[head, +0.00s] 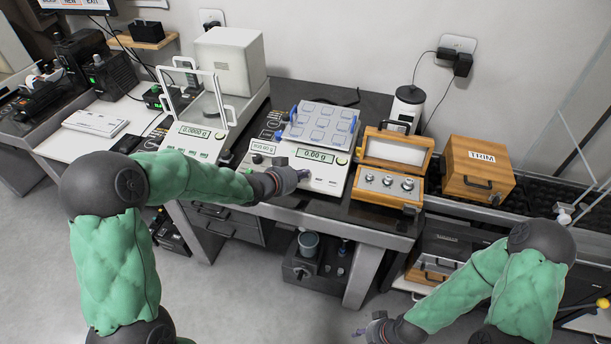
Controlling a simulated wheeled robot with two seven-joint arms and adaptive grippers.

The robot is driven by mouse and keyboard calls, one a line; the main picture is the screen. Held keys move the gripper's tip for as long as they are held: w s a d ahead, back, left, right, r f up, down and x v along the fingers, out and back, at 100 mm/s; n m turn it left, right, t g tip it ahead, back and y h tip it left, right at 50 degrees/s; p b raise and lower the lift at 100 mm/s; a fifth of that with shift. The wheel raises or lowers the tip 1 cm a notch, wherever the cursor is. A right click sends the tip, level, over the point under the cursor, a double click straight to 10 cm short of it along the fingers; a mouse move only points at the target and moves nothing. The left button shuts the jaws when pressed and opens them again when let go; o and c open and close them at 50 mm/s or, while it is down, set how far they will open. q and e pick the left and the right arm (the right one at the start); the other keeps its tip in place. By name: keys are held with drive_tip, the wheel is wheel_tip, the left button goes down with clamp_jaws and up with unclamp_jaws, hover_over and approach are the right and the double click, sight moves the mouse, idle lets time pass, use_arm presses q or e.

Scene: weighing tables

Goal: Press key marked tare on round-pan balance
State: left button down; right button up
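A white balance with an open-framed draft shield (203,128) stands at the left of the dark bench; its display reads about 0.0000 g and keys line its front. What looks like a round pan shows inside the shield. A second balance (322,172) in the middle reads 0.00 g and carries a blue-edged square tray. A smaller display (263,148) sits between them. Key labels are too small to read. My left gripper (303,174) is over the front of the middle balance, by its keys; its fingers are too small to judge. My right gripper (376,328) hangs low, away from the bench.
An open wooden weight box (391,184) stands right of the middle balance, with a closed wooden case (477,170) farther right. A white cube-shaped housing (229,60) stands behind the left balance.

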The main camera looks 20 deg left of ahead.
use_arm(q)
drive_tip(key=shift+s+r+p, duration=0.15)
drive_tip(key=shift+r+p, duration=0.2)
drive_tip(key=shift+r, duration=0.15)
drive_tip(key=shift+r, duration=0.1)
drive_tip(key=r+p, duration=0.2)
drive_tip(key=s+r+p, duration=0.1)
drive_tip(key=r+p, duration=0.1)
drive_tip(key=shift+s+r, duration=0.2)
drive_tip(key=shift+r, duration=0.1)
idle(0.8)
